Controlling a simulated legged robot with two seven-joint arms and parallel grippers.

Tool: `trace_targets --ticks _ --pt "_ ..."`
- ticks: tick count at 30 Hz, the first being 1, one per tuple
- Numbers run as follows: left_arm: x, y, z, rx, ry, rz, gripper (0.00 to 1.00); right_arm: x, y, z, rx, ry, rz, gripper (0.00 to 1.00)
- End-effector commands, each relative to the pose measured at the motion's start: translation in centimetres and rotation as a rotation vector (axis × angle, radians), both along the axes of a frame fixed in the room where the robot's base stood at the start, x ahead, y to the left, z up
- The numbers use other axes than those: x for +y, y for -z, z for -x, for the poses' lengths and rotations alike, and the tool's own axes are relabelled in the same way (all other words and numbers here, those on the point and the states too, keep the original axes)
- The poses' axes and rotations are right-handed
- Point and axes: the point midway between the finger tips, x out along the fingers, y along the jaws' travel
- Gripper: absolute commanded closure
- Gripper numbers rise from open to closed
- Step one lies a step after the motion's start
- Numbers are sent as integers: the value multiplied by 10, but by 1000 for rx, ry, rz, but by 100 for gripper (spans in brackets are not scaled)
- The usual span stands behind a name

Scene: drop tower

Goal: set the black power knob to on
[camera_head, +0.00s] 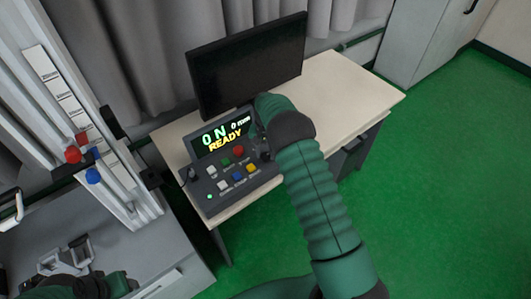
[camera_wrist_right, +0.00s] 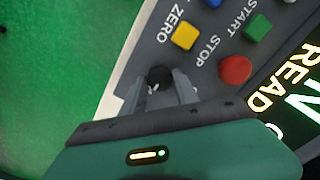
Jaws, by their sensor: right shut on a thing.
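The grey control box (camera_head: 224,193) stands on the desk, and its screen (camera_head: 223,137) reads "ON", "0 mm" and "READY". My right gripper (camera_head: 263,146) is at the box's right side, its fingers mostly hidden by the arm in the head view. In the right wrist view, my right gripper (camera_wrist_right: 165,88) is shut on a round black knob (camera_wrist_right: 159,76) with a pale mark. The knob's own label is hidden. A second dark knob (camera_head: 193,175) sits at the box's left. My left gripper (camera_head: 95,287) is partly in view at bottom left; its finger opening is unclear.
The red STOP button (camera_wrist_right: 235,70) and yellow ZERO button (camera_wrist_right: 185,35) lie close to my right fingers. A black monitor (camera_head: 247,65) stands behind the box. The tower (camera_head: 85,125) is at left. The desk's right part (camera_head: 350,90) is clear.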

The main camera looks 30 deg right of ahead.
Motion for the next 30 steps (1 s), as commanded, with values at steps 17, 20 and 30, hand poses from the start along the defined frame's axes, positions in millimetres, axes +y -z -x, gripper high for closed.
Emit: trace_targets --ticks 17,20,30 --pt "0 1 0 0 0 0 49 0 -6 0 0 -1 -1 43" --pt "0 2 0 0 0 0 49 0 -24 -1 -1 -1 -1 43" --pt "0 6 0 0 0 0 49 0 -123 -1 -1 -1 -1 43"
